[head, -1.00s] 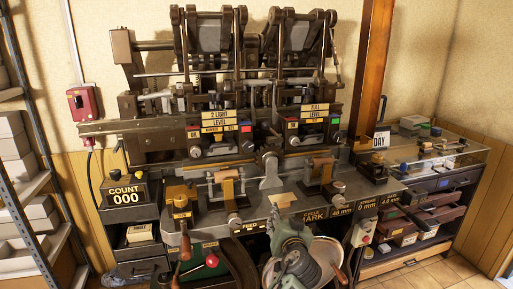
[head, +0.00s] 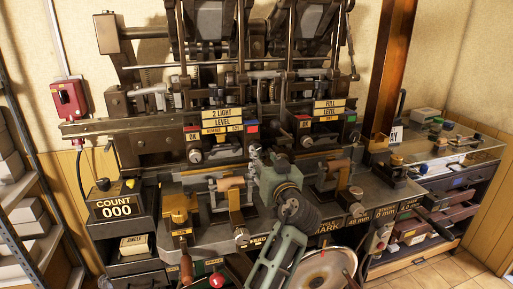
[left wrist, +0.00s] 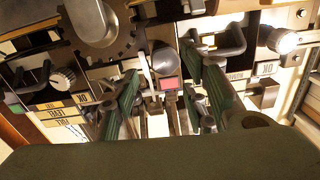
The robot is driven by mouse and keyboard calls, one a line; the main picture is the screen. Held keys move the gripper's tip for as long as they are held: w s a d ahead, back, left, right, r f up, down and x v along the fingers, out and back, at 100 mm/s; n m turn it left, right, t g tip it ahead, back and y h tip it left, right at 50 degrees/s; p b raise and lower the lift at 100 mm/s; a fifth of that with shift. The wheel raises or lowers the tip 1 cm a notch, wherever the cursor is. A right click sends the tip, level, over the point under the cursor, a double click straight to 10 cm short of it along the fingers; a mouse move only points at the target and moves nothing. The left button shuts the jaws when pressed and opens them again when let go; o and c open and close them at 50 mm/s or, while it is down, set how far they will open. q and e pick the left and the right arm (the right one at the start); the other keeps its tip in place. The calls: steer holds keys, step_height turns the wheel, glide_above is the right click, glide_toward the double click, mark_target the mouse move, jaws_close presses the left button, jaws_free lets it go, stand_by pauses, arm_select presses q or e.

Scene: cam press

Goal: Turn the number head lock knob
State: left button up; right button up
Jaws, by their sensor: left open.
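Two number-head units carry round knobs: the left unit's knobs (head: 195,155) sit under the 2 LIGHT LEVEL plate (head: 222,114), and the right unit's knobs (head: 305,155) sit under the FULL LEVEL plate (head: 329,104). No label I can read says which is the lock knob. My left gripper (head: 256,158) is in front of the press, between the two units. In the left wrist view (left wrist: 165,105) its green fingers are open and empty. A dark round knob (left wrist: 164,59) and a pink-red tile (left wrist: 168,83) show beyond the gap between them, apparently untouched. My right gripper is out of view.
A COUNT 000 box (head: 115,206) stands at the left. Clamps with copper-coloured rollers (head: 230,184) stand on the bench edge below. A round dial (head: 325,272) is below my arm.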

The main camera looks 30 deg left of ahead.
mark_target(258, 150)
arm_select(q)
steer(key=p+x, duration=0.2)
steer(key=x, duration=0.4)
steer(key=shift+r, duration=0.1)
steer(key=shift+w+a, duration=0.25)
steer(key=shift+c, duration=0.5)
steer(key=c, duration=0.4)
steer(key=shift+s, duration=0.1)
steer(key=c, duration=0.5)
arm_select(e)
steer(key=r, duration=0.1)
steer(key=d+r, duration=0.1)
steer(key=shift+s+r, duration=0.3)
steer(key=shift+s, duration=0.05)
